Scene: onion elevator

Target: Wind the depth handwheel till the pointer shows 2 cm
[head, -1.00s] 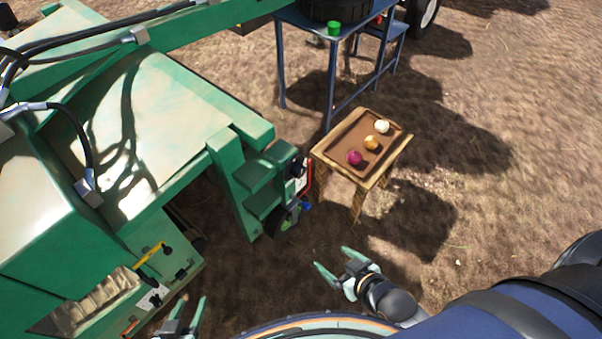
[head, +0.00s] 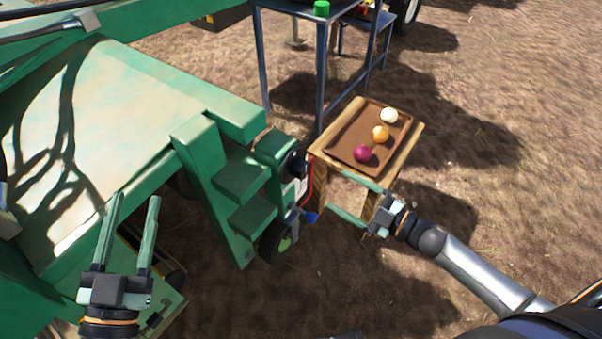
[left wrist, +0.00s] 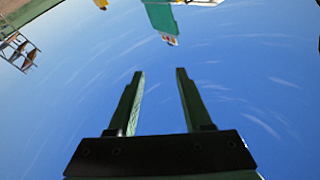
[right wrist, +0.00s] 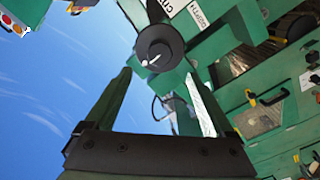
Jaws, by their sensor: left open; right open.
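A black round knob, seemingly the depth handwheel (head: 294,163), sits on the side of the green machine by the steps. It shows large in the right wrist view (right wrist: 160,47), beyond the fingertips, with a white mark on its face. My left gripper (head: 134,198) is open and empty over the machine's near side, away from the knob.
A wooden stand with a brown tray (head: 350,157) holds a purple, an orange and a white onion, close behind my right gripper. Green steps (head: 241,178), a small wheel (head: 275,243) and a blue handle (head: 311,217) are near the knob. A blue-framed table (head: 320,70) stands behind.

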